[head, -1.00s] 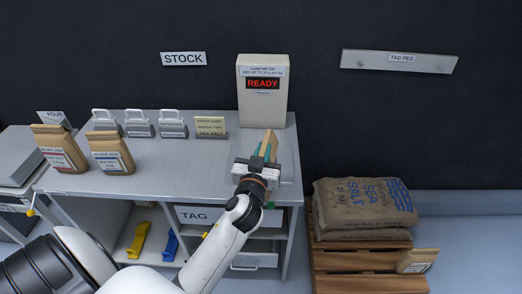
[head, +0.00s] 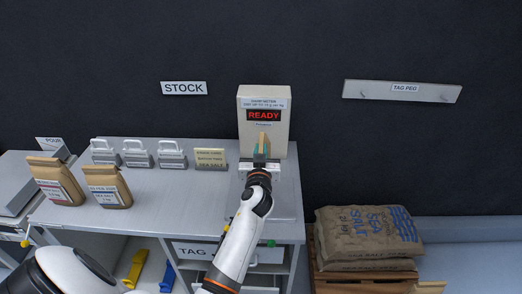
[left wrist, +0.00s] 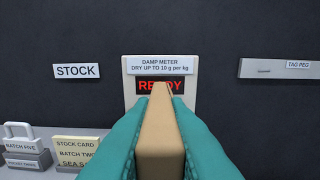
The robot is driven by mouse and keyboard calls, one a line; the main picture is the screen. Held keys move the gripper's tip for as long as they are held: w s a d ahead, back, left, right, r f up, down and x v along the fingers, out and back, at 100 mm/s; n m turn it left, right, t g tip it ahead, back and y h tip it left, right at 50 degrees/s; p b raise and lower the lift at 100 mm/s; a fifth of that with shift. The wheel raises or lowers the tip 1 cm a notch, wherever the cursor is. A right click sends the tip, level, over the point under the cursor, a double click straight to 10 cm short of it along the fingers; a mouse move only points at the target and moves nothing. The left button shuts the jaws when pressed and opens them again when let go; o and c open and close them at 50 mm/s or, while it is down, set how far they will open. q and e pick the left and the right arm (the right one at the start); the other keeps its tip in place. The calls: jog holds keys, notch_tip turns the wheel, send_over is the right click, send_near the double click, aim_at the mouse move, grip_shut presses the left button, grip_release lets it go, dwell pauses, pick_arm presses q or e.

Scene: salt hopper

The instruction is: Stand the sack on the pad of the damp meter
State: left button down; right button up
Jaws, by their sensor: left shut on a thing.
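The damp meter (head: 266,100) is a cream upright box at the back of the bench, its red display reading READY; it also fills the middle of the left wrist view (left wrist: 160,66). My left gripper (head: 261,158) is shut on a small brown paper sack (head: 263,141), right in front of the meter. In the left wrist view the sack (left wrist: 161,138) stands edge-on between teal fingers and covers part of the display. The pad is hard to make out, and I cannot tell whether the sack touches anything below. My right gripper is not in view.
Large salt sacks (head: 368,236) lie on a pallet at right. The bench front is mostly clear.

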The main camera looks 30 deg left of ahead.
pick_arm(q)
jog(key=shift+w+f+b, duration=0.1)
jog(key=shift+f+b, duration=0.5)
jog(key=shift+f, duration=1.6)
jog(key=c, duration=1.4)
grip_release()
jog(key=shift+f, duration=0.2)
